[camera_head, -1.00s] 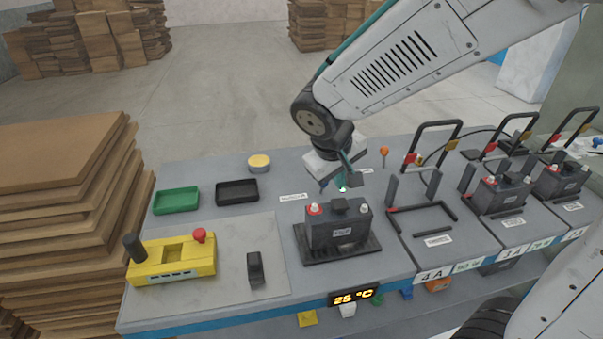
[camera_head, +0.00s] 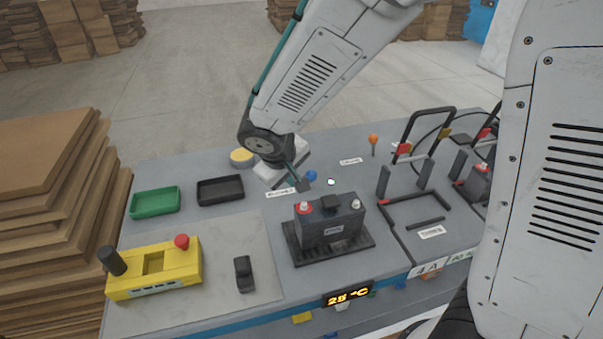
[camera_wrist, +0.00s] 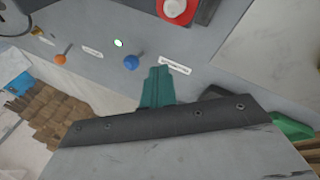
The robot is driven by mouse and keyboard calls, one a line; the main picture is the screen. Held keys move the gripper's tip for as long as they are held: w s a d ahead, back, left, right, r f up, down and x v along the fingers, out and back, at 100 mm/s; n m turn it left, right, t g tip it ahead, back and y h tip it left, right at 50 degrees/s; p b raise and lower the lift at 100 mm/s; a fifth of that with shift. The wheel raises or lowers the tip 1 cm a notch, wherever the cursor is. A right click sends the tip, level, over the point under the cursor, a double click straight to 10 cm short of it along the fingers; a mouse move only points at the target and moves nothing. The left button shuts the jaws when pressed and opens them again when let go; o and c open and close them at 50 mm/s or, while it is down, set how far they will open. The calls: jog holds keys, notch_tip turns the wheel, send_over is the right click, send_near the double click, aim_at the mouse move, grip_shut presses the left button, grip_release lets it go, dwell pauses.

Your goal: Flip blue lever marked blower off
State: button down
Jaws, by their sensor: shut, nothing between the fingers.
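The blue lever (camera_head: 311,175) has a round blue knob and stands at the back of the bench, behind the black battery (camera_head: 331,222). In the wrist view its knob (camera_wrist: 131,62) sits on a short stem. A white label (camera_wrist: 174,65) lies beside it, its print too small to read. My gripper (camera_head: 305,184) is shut and empty, low over the bench just left of the knob. In the wrist view the teal fingers (camera_wrist: 158,72) point between knob and label, with a small gap to the knob. I cannot tell their height over the bench.
An orange lever (camera_head: 373,139) stands farther right with its own label (camera_head: 351,161). A small lit lamp (camera_head: 331,182) is near the blue lever. Black and green trays, a yellow box with a red button (camera_head: 181,241) and a yellow disc are to the left.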

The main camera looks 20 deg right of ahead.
aim_at(310, 179)
jog(key=x, duration=0.7)
jog(key=shift+w+d+f, duration=0.1)
jog(key=shift+d+f, duration=0.1)
jog(key=shift+f, duration=0.05)
jog(key=shift+w+d+r, duration=0.15)
jog(key=shift+w+d, duration=0.7)
jog(key=shift+d, duration=0.05)
jog(key=shift+w+d+r, duration=0.1)
jog(key=shift+w+d, duration=0.4)
jog(key=shift+w, duration=0.1)
